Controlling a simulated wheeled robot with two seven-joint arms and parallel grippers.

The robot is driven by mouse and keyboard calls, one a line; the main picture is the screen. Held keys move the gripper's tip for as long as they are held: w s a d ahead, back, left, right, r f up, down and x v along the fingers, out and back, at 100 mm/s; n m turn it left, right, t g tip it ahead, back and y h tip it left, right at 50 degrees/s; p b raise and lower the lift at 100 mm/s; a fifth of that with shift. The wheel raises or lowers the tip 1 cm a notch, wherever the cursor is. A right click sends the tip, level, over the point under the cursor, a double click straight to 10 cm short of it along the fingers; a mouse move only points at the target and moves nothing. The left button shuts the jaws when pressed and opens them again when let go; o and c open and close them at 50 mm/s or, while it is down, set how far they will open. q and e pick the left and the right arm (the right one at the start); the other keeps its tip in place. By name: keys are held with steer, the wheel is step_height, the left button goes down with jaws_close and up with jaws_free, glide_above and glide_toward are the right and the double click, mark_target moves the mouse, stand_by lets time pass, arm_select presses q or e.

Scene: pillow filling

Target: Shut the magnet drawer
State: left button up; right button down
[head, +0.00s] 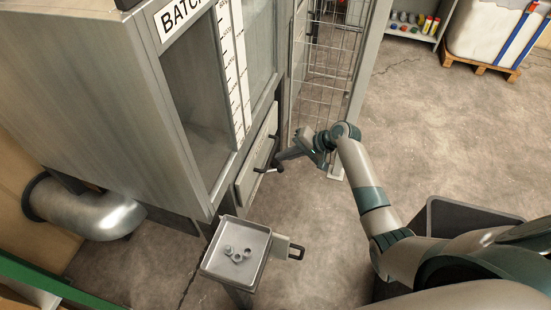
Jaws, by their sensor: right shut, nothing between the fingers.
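The panel looks about flush with the cabinet, but I cannot tell whether a small gap remains. My left gripper is out of view.
A grey tray (213,262) with several metal pieces (238,255) stands in front of the cabinet, beside a plate with a black handle (297,250). A wire mesh gate (325,60) stands behind my gripper. A dark bin (462,212) is at right. The middle floor is clear.

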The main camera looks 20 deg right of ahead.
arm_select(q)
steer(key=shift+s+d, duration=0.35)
arm_select(e)
steer(key=v, duration=0.2)
steer(key=shift+s+d+r, duration=0.15)
steer(key=shift+d+r, duration=0.05)
steer(key=shift+r, duration=0.1)
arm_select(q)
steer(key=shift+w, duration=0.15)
